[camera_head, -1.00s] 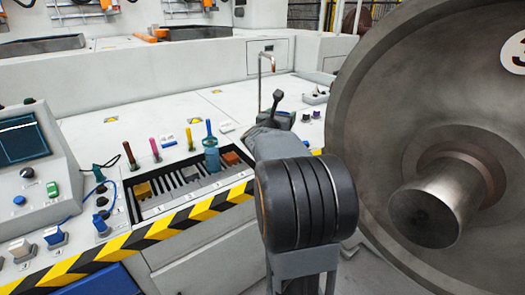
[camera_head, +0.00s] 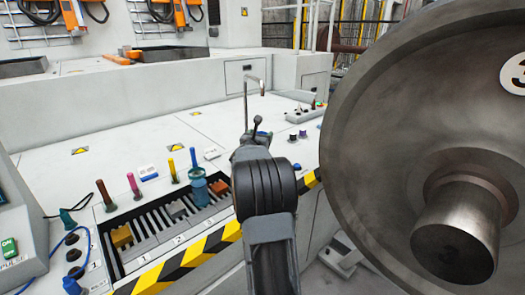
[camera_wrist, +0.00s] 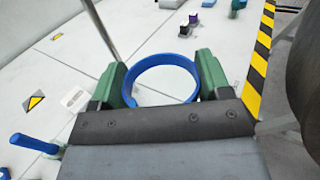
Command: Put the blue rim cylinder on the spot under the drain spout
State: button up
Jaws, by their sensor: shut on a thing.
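In the wrist view, the blue rim cylinder (camera_wrist: 165,59) shows as a blue ring, open end up. My gripper (camera_wrist: 162,75) is shut on it, with one green finger at each side. White surface shows through the ring. The drain spout (camera_head: 246,98) is a thin bent pipe rising just behind my gripper. Its pole (camera_wrist: 101,29) stands beyond the left finger in the wrist view. I cannot make out the spot under it.
A large steel wheel (camera_head: 365,95) stands close on the right. A slotted tray (camera_head: 153,254) with blocks and a teal container (camera_head: 199,190) lies at the front left. Several colored pegs stand behind it. Small dark knobs (camera_head: 297,135) sit right of my gripper.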

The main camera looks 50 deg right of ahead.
jog(key=w+d+f, duration=0.2)
jog(key=d+f, duration=0.1)
jog(key=f, duration=0.4)
jog(key=shift+f, duration=0.4)
jog(key=shift+d+f+b, duration=0.1)
jog(key=shift+f+b, duration=0.05)
jog(key=shift+b, duration=0.25)
jog(key=o, duration=1.1)
jog(key=shift+o, duration=0.2)
